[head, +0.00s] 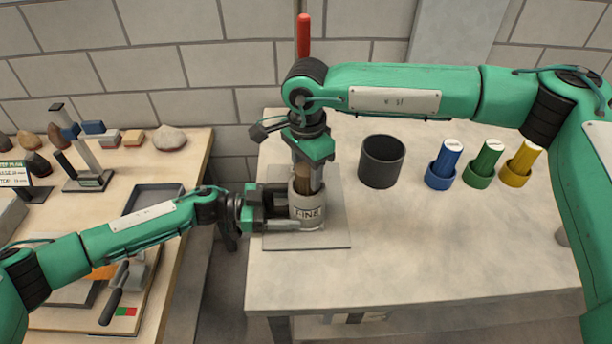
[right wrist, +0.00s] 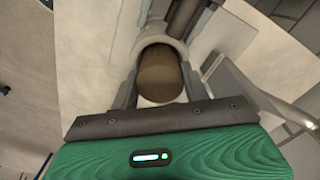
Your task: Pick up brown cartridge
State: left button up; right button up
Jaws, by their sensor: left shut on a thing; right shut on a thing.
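The brown cartridge (head: 302,178) stands about upright at the mouth of a light grey cup marked FINE (head: 308,212). In the right wrist view the cartridge (right wrist: 160,76) shows its round end between my fingers. My right gripper (head: 312,172) comes down from above and is shut on the cartridge. My left gripper (head: 287,211) reaches in from the left and is shut on the FINE cup. The cup hides the cartridge's lower end, so I cannot tell how deep it sits.
The cup is over a grey plate (head: 335,237) on the right table. A dark empty-looking cup (head: 381,162) stands right of it, then blue (head: 443,166), green (head: 485,164) and yellow (head: 522,164) cartridges in holders. A red rod (head: 303,35) rises behind. The table's front right is clear.

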pick_arm(q)
jog(key=shift+d, duration=0.1)
pick_arm(e)
notch_tip(320, 180, up, 27)
pick_arm(q)
jog(key=o, duration=0.8)
jog(key=shift+o, duration=0.2)
